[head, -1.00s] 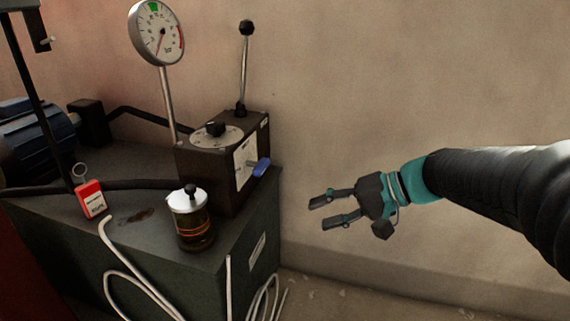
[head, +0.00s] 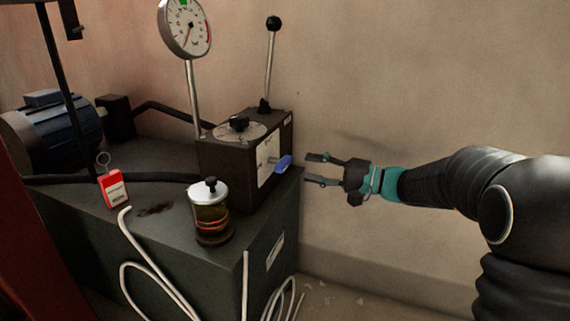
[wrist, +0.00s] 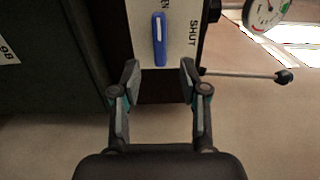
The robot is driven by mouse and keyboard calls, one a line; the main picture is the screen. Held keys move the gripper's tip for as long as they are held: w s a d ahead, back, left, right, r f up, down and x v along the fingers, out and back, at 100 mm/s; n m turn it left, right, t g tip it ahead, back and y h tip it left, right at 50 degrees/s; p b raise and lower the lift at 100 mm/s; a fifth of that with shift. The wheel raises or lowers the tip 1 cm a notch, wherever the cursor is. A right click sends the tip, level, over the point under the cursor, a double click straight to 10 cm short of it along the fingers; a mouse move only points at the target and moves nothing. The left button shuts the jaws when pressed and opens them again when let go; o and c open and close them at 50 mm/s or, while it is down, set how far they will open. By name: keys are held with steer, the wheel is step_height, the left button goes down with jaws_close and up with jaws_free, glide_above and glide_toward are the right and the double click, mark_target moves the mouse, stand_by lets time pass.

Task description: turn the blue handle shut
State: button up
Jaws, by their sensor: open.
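The blue handle (head: 284,163) sticks out from the pale plate on the side of a dark control box (head: 240,160). In the wrist view the blue handle (wrist: 159,38) lies along the picture's vertical on the plate (wrist: 176,60). The word SHUT is printed to its right, with other lettering partly visible beside it. My gripper (head: 312,170) is open and empty, just right of the handle in the head view. In the wrist view my gripper (wrist: 159,82) has its fingers apart, the handle lying beyond and between their tips, not touching them.
A gauge (head: 186,27) on a post and a black-knobbed lever (head: 270,60) rise by the box. A glass jar (head: 210,215) and a red tag (head: 114,188) are on the green cabinet (head: 170,250). White hoses hang in front.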

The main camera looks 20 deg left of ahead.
mark_target(289, 163)
steer(key=a, duration=0.7)
steer(key=shift+w+a, duration=0.3)
steer(key=shift+a, duration=0.1)
jaws_close()
